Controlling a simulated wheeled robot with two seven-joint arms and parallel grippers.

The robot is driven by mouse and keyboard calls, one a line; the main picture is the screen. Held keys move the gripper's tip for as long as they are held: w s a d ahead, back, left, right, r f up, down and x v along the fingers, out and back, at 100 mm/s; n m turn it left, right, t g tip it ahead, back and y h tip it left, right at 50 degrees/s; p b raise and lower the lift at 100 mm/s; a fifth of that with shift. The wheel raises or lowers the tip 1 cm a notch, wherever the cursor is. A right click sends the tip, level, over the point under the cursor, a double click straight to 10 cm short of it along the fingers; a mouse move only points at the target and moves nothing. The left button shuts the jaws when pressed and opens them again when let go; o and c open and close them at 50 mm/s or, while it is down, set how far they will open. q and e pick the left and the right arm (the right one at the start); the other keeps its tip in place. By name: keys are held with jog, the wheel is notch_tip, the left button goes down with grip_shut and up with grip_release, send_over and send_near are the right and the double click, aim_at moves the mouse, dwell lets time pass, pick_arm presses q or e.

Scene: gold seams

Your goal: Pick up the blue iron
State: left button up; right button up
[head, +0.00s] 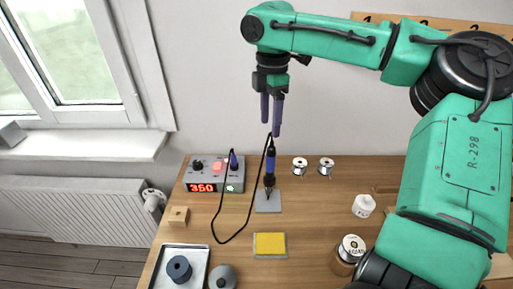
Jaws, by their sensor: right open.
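The blue iron (270,160) is a soldering iron with a blue and black handle. It stands upright, tip down, over a small grey plate (268,204) on the table. A black cable runs from it, loops over the tabletop and joins the control box (218,176), which has a red 350 display. My right gripper (271,125) is open and empty, pointing down just above the iron's top end. In this view its fingertips look close to the handle, but I cannot tell the exact gap. My left gripper is not in view.
A yellow sponge (270,244) lies in front of the plate. Two solder spools (300,166) stand behind right. A white jar (364,205) and a labelled jar (350,250) are at right. A metal tray (162,270) and a wooden block (178,215) are at left.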

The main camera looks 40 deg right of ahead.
send_over(271, 164)
jog(key=f, duration=0.6)
jog(key=shift+w+d+f, duration=0.1)
jog(key=shift+d+f, duration=0.15)
jog(key=shift+d, duration=0.05)
jog(key=f, duration=0.2)
jog(key=f+p, duration=0.1)
jog(key=f, duration=0.4)
jog(key=shift+w+p, duration=0.35)
jog(key=shift+w, duration=0.05)
jog(key=shift+d+f, duration=0.1)
jog(key=shift+c, duration=0.9)
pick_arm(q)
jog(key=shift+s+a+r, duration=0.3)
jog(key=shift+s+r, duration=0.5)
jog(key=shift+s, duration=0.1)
pick_arm(e)
grip_shut()
